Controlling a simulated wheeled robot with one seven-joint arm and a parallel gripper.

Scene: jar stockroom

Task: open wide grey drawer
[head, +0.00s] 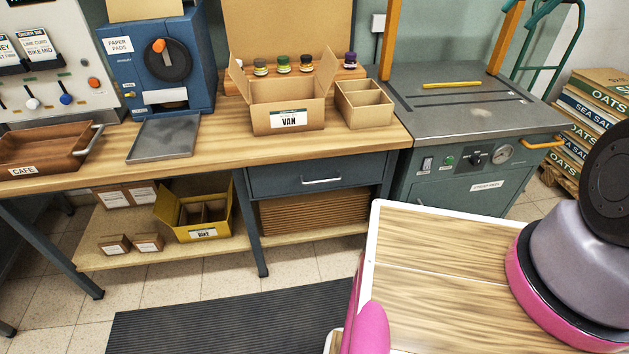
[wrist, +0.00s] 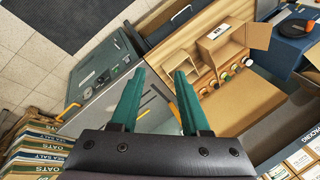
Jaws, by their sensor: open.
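The wide grey drawer (head: 318,178) is under the wooden workbench, right of its middle, in the head view. It looks shut, its dark front flush with the bench frame. Its pale bar handle (head: 321,181) runs level across the front. In the wrist view, turned far round, a dark front with a pale handle at the top edge looks like the same drawer (wrist: 160,24). My gripper (wrist: 159,76) shows only in the wrist view. Its two green fingers are apart with nothing between them, well away from the drawer.
The VAN box (head: 288,111) and a divided carton (head: 364,103) stand on the bench (head: 215,145) above the drawer. A grey machine (head: 455,112) adjoins on the right. Below are flat cardboard (head: 313,214) and the yellow BIKE box (head: 196,216). A dark mat (head: 225,322) lies on the floor in front.

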